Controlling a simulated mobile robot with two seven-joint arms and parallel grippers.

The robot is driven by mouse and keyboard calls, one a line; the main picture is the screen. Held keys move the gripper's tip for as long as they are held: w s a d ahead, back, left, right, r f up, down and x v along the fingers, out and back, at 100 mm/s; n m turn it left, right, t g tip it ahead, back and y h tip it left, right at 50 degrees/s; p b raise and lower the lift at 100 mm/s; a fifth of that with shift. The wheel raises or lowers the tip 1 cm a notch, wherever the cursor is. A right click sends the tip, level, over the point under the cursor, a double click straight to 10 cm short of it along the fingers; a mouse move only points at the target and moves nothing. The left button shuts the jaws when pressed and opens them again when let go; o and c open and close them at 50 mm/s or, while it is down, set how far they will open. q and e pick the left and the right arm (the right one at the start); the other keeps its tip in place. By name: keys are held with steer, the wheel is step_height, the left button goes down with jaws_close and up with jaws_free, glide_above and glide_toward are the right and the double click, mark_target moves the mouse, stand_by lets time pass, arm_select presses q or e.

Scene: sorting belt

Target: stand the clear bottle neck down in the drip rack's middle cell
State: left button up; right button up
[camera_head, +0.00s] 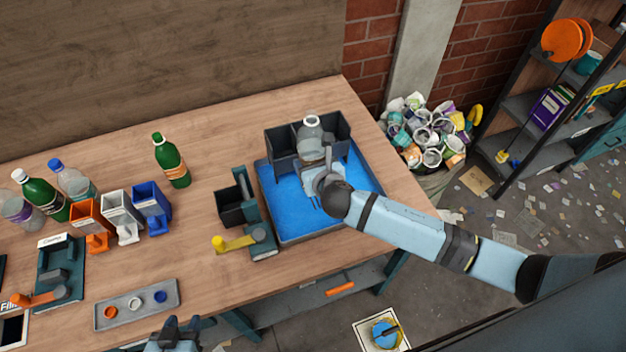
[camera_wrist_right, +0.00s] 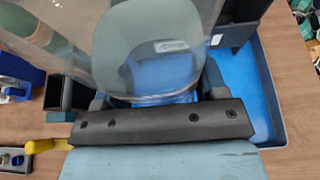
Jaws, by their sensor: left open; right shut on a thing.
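The clear bottle (camera_head: 311,124) is in my right gripper (camera_head: 318,163), over the drip rack, with a pale rounded end showing at the top. It fills the upper middle of the right wrist view (camera_wrist_right: 160,45), between the two dark fingers. The dark drip rack (camera_head: 282,146) stands at the back of the blue-floored tray (camera_head: 285,205). The bottle and my gripper hide the rack's middle, so I cannot tell whether the bottle's lower end is inside a cell. My left gripper (camera_head: 174,337) is open and empty at the bottom edge of the head view, by the table's front.
A device with a yellow lever (camera_head: 235,242) stands left of the tray. A green bottle (camera_head: 172,162), more bottles, three small coloured bins (camera_head: 122,212) and a grey cap tray (camera_head: 137,303) are further left. A full waste bin (camera_head: 430,135) stands beyond the table's right edge.

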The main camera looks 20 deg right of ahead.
mark_target(316, 146)
step_height(316, 146, up, 5)
steer(key=r, duration=0.1)
steer(key=s+r+p, duration=0.1)
steer(key=r, duration=0.1)
steer(key=shift+s+r, duration=0.2)
steer(key=shift+r, duration=0.1)
steer(key=s+r, duration=0.8)
steer(key=r, duration=0.3)
steer(key=shift+s+d+r, duration=0.15)
steer(key=shift+s+r, duration=0.1)
steer(key=shift+s, duration=0.05)
